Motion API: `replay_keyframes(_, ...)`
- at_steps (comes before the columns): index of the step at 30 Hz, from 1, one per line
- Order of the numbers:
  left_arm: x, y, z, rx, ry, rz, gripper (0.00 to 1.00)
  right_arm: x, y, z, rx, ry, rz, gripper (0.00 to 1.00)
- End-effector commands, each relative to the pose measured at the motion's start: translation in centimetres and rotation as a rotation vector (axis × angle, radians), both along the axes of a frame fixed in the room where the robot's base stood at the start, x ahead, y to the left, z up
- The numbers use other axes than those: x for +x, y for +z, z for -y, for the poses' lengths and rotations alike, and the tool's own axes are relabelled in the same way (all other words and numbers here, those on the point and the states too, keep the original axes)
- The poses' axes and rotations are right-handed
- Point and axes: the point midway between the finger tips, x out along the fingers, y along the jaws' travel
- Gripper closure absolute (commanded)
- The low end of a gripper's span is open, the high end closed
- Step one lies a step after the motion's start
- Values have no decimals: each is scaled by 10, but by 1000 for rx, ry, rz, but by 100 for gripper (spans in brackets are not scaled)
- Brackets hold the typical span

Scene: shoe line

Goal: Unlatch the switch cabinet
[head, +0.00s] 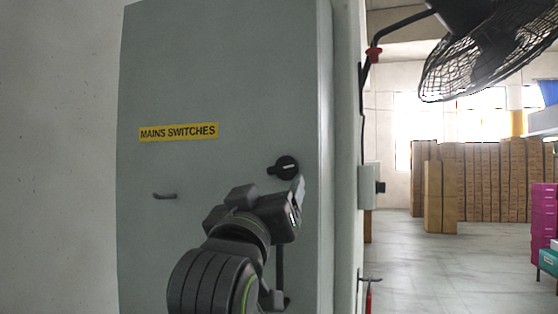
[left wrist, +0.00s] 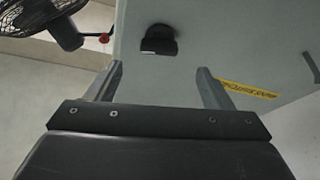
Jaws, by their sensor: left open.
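The switch cabinet (head: 225,85) is a tall grey box with its door closed and a yellow "MAINS SWITCHES" label (head: 179,131). A black round knob (head: 286,167) with a pale mark sits near the door's right edge. It also shows in the left wrist view (left wrist: 158,42), beyond the gap between my fingers and apart from them. My left gripper (head: 284,198) is open and empty, just below the knob in the head view. A dark upright bar (head: 280,262) on the door is partly hidden behind my left arm. My right gripper is out of view.
A small dark handle (head: 165,196) sticks out at the door's left. A caged fan (head: 486,50) hangs at upper right. A grey box (head: 369,187) is mounted right of the cabinet. Stacked cartons (head: 480,180) stand far back; the floor before them is clear.

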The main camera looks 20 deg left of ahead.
Motion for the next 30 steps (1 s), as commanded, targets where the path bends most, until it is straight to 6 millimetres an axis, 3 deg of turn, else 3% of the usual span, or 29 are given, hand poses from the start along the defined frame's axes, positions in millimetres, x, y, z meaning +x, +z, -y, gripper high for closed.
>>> replay_keyframes(1,11,8,-1,0,3,-5,25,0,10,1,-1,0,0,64)
replay_keyframes(9,55,25,-3,0,0,-2,25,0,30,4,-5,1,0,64)
replay_keyframes(15,68,28,-4,0,0,0,25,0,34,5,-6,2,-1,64)
replay_keyframes(24,69,27,-4,-1,-1,1,25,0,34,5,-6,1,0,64)
replay_keyframes(30,69,28,-4,-1,-1,1,52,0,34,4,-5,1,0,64)
